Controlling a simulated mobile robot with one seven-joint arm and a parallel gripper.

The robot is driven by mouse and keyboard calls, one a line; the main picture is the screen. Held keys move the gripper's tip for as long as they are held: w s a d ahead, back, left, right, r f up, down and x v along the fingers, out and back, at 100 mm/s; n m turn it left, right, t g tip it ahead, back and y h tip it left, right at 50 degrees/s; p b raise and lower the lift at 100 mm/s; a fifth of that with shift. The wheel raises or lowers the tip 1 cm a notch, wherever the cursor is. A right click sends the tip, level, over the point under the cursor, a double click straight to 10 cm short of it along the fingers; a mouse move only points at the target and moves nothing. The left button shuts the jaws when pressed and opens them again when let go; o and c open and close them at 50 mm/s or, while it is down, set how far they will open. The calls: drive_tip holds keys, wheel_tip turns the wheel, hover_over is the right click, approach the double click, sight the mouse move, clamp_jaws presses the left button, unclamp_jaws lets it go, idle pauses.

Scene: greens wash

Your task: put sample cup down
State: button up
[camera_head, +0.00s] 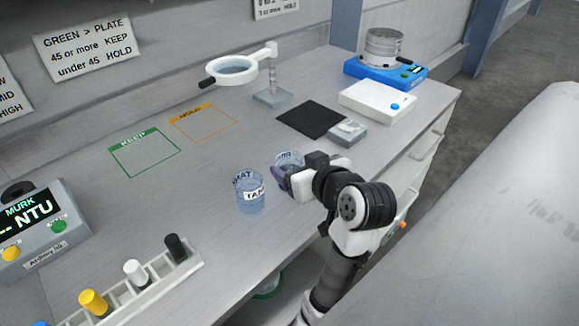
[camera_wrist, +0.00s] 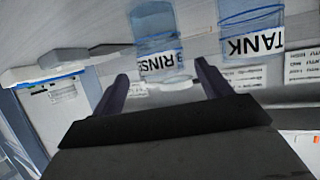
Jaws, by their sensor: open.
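A clear bluish cup with a white label reading TANK (camera_head: 250,196) stands upright on the bench, left of my gripper (camera_head: 284,172). It also shows in the wrist view (camera_wrist: 251,18), at upper right. A second clear cup, labelled RINSE in the wrist view (camera_wrist: 155,25), is just beyond my open fingers, lined up with the gap between them. In the head view this rinse cup (camera_head: 289,156) is partly hidden behind my gripper. It looks upright; its base is hidden there, and I cannot tell whether a finger touches it.
A green-framed square (camera_head: 145,172) and an orange-framed HOLD square (camera_head: 204,138) lie empty behind the cups. A magnifier (camera_head: 233,70), black mat (camera_head: 311,118), white box (camera_head: 377,103) and blue device (camera_head: 360,72) stand farther back. The turbidity meter (camera_head: 35,230) and vial rack (camera_head: 150,288) are left.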

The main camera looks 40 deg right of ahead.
sight(284, 157)
drive_tip(key=shift+p+x, duration=0.75)
drive_tip(key=shift+x, duration=2.35)
drive_tip(key=shift+a, duration=0.15)
drive_tip(key=c, duration=1.2)
drive_tip(key=shift+r, duration=0.15)
